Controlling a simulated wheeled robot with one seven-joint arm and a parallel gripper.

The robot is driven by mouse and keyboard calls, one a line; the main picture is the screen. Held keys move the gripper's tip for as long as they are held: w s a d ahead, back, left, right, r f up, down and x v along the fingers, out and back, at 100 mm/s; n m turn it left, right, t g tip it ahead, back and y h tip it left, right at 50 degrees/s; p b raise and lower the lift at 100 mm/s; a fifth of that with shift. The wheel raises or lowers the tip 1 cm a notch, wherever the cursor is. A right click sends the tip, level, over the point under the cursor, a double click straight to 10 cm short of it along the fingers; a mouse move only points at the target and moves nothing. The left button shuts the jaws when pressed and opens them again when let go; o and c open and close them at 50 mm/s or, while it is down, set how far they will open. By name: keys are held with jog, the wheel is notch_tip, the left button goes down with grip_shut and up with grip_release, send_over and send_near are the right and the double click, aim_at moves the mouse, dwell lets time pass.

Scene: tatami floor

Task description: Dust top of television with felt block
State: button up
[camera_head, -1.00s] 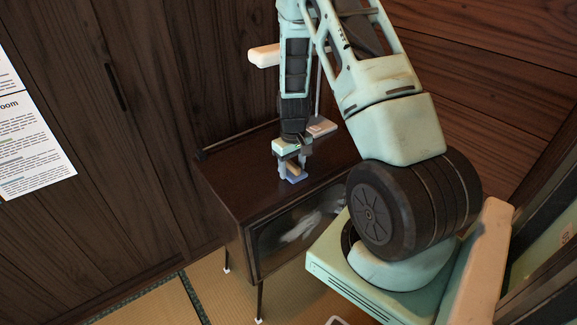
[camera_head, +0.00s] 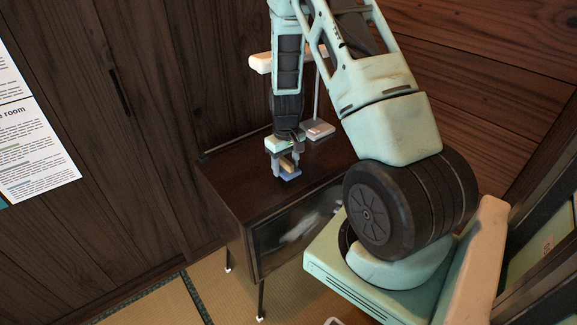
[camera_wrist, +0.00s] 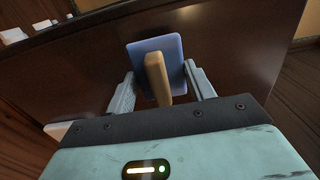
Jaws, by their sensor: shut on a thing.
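The television (camera_head: 232,186) is a dark wooden cabinet on thin legs, with a glossy screen (camera_head: 290,222) on its front. The felt block is a flat blue pad (camera_head: 291,175) with a tan upright handle (camera_head: 287,163). My gripper (camera_head: 284,167) points down over the middle of the television's top, shut on the felt block's handle. The pad is at the top surface; whether it presses on it I cannot tell. In the wrist view, the tan handle (camera_wrist: 157,77) stands between the two grey fingers, with the blue pad (camera_wrist: 174,48) beyond it and the dark top (camera_wrist: 70,75) around it.
A white lamp-like stand (camera_head: 319,130) with a thin pole is on the back of the television's top, close behind my gripper. A dark wooden wall lies behind. The left part of the top is clear. Tatami (camera_head: 222,300) shows below.

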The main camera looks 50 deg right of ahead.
jog(key=shift+r+p, duration=1.75)
jog(key=shift+r, duration=0.7)
